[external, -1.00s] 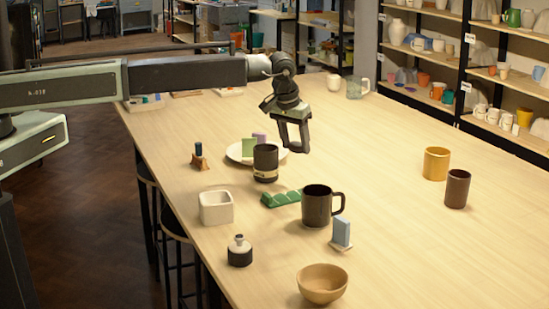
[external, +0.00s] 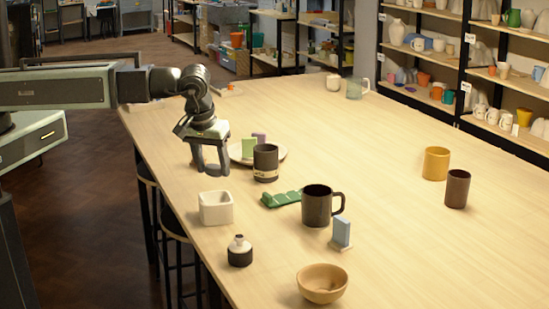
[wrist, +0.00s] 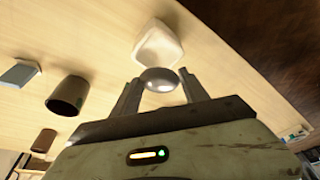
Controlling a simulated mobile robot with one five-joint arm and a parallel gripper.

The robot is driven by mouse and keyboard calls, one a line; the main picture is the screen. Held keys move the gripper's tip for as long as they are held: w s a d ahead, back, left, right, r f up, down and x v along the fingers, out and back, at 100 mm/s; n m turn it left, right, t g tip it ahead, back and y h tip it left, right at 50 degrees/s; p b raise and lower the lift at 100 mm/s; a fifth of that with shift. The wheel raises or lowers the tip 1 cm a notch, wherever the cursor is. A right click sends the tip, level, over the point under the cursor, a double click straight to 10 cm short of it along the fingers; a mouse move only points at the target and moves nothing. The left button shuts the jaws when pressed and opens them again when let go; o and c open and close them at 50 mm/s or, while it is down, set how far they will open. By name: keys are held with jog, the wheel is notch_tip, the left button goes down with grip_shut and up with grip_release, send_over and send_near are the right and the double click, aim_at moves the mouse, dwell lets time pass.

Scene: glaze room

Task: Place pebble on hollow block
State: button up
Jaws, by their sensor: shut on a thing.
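The pebble (wrist: 159,80) is a smooth grey oval held between the fingertips of my gripper (wrist: 161,79) in the wrist view. The hollow block (external: 216,208) is a white, square, open-topped piece standing on the table, just below and in front of my gripper in the picture. It also shows in the wrist view (wrist: 157,43), beyond the fingertips and apart from the pebble.
A dark cup with a pale band (external: 265,163) and a plate (external: 279,154) stand right of my gripper. A green piece (external: 281,199), a dark mug (external: 317,206), a small black-and-white bottle (external: 239,253) and a wooden bowl (external: 323,284) stand nearby. The table's right side is mostly clear.

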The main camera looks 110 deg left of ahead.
aim_at(216, 197)
notch_tip(216, 197, down, 6)
jog(key=b, duration=0.5)
jog(key=shift+f, duration=0.2)
jog(key=shift+r+p, duration=0.25)
jog(key=shift+p, duration=0.05)
jog(key=shift+f, duration=0.15)
jog(key=o, duration=1.4)
jog(key=shift+c, duration=0.2)
jog(key=p+v, duration=1.1)
jog(key=v, duration=0.1)
